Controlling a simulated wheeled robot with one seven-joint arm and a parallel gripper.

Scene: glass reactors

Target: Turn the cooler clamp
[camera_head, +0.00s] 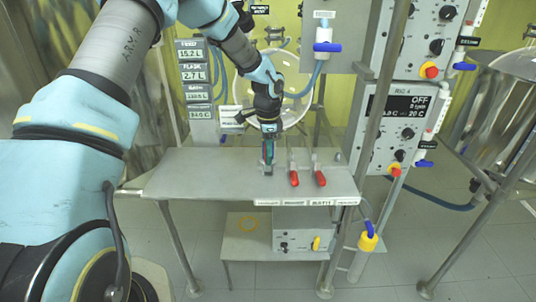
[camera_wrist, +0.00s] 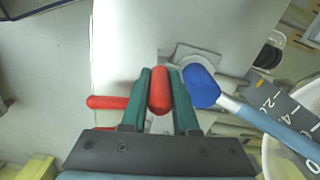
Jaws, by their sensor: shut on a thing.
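My gripper (camera_head: 267,150) points down at the left end of a row of red-handled clamps on the grey metal table. In the wrist view its green fingers (camera_wrist: 160,75) are shut on a red clamp handle (camera_wrist: 159,94), one finger on each side. In the head view the gripper hides most of this handle. Two more clamps with red handles, one in the middle (camera_head: 294,179) and one to the right (camera_head: 320,178), stand apart from the gripper. I cannot read which label belongs to the held clamp.
The table (camera_head: 200,172) is clear to the left of the clamps. A blue handle (camera_wrist: 201,87) lies close beside the right finger. A control rack (camera_head: 398,130) and metal posts stand at the right. A hanging sign column (camera_head: 195,80) stands behind.

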